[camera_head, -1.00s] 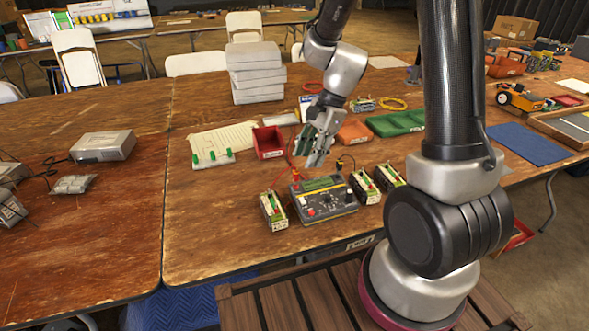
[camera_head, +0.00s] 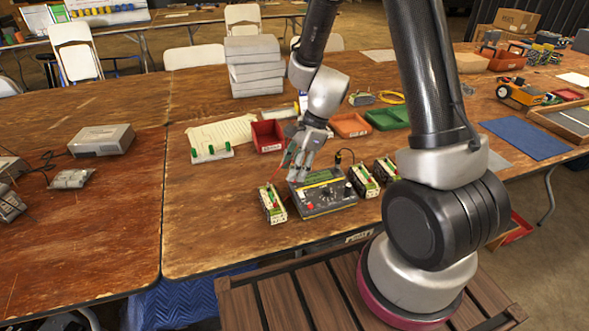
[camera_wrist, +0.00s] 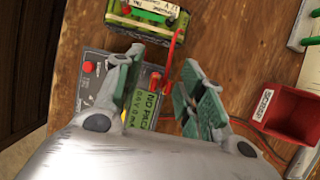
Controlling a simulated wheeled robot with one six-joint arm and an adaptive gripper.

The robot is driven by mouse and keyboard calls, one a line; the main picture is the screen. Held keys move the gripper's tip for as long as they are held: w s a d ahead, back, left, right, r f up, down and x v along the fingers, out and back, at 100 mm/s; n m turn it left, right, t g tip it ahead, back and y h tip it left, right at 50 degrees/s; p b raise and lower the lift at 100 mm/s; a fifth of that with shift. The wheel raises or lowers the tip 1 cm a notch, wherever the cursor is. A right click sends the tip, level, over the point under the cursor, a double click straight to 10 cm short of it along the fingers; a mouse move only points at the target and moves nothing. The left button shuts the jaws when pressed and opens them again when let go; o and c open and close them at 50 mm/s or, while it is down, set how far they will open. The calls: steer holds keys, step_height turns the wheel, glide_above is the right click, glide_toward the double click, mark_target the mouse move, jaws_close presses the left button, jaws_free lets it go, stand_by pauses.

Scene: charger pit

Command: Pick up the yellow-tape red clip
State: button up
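My gripper (camera_head: 295,172) hangs over the back left corner of the grey charger (camera_head: 328,200). In the wrist view my gripper (camera_wrist: 165,92) has its green-padded fingers apart, with a gap between them. A red lead or clip (camera_wrist: 174,48) shows in and beyond this gap, running from near the charger (camera_wrist: 92,78) towards a battery pack (camera_wrist: 145,22). A small yellow patch, possibly tape, shows by the fingers, but I cannot tell clearly that it is on the clip. In the head view my fingers largely hide the clip.
Battery packs stand left (camera_head: 272,204) and right (camera_head: 364,180) of the charger. A red bin (camera_head: 268,139), an orange tray (camera_head: 350,126) and a green tray (camera_head: 388,118) lie behind. A white rack with green pegs (camera_head: 212,154) is at left. The table's left part has free room.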

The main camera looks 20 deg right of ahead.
steer(key=shift+c, duration=0.4)
jaws_close()
step_height(320, 180, up, 10)
steer(key=shift+r, duration=0.1)
